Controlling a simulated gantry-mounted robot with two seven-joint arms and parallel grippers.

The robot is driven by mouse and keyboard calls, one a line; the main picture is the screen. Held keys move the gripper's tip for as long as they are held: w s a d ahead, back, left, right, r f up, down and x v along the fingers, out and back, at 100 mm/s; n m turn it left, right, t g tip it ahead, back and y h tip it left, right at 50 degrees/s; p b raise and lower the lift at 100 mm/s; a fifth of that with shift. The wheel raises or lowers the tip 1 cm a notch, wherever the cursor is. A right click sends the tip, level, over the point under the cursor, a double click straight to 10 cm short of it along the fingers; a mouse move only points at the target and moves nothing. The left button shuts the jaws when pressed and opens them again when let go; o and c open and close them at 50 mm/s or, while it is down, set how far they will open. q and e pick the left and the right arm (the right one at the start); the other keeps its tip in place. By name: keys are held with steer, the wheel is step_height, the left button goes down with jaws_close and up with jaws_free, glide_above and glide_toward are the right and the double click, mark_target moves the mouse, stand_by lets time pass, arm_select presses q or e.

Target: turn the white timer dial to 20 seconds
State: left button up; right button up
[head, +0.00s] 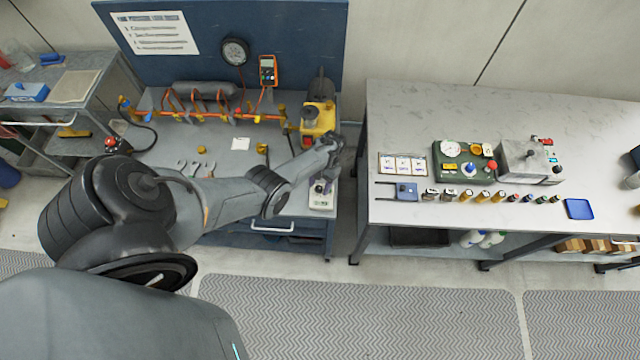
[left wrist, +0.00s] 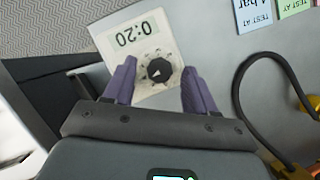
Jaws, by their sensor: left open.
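The white timer (head: 321,204) lies near the front right corner of the left bench. In the left wrist view the timer (left wrist: 112,42) is a white box with a black round dial (left wrist: 158,70). Its display is upside down in this view and appears to read 0:20. My left gripper (head: 322,186) is over the timer. In the left wrist view its purple fingers (left wrist: 156,82) are open, one on each side of the dial, with a gap to it. Whether they are down at dial height is unclear. My right gripper is not in view.
Orange piping (head: 220,115) runs along the back of the bench. In the left wrist view a dark hose (left wrist: 243,115) curves at right. A second bench (head: 480,120) stands to the right.

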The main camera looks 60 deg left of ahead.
arm_select(q)
steer(key=p+v, duration=0.1)
steer(key=v, duration=0.9)
steer(key=shift+r, duration=0.4)
steer(key=shift+w, duration=0.1)
steer(key=s+d+f+m+g+y+p, duration=0.1)
steer(key=s+d+f+p, duration=0.15)
steer(key=s, duration=0.75)
steer(key=s+d+f+m+g+y+p, duration=0.1)
steer(key=s+f+g, duration=0.15)
steer(key=s, duration=0.75)
steer(key=s+d+r+m+t+y+p, duration=0.1)
steer(key=s+d+r+m+t+y, duration=0.2)
steer(key=d, duration=0.4)
steer(key=w+d+r+m+t+h, duration=0.1)
steer(key=w+d+r+t, duration=0.15)
steer(key=d+r, duration=0.4)
steer(key=w+d+r+m+t+h+p, duration=0.1)
steer(key=w+d+r+t, duration=0.2)
steer(key=r, duration=0.6)
steer(key=w+d+r+t+h, duration=0.1)
steer(key=w+d+r+t, duration=0.1)
steer(key=d+r, duration=0.5)
step_height(320, 180, down, 47)
steer(key=a+b, duration=0.1)
steer(key=b, duration=4.7)
steer(key=shift+t+b, duration=0.3)
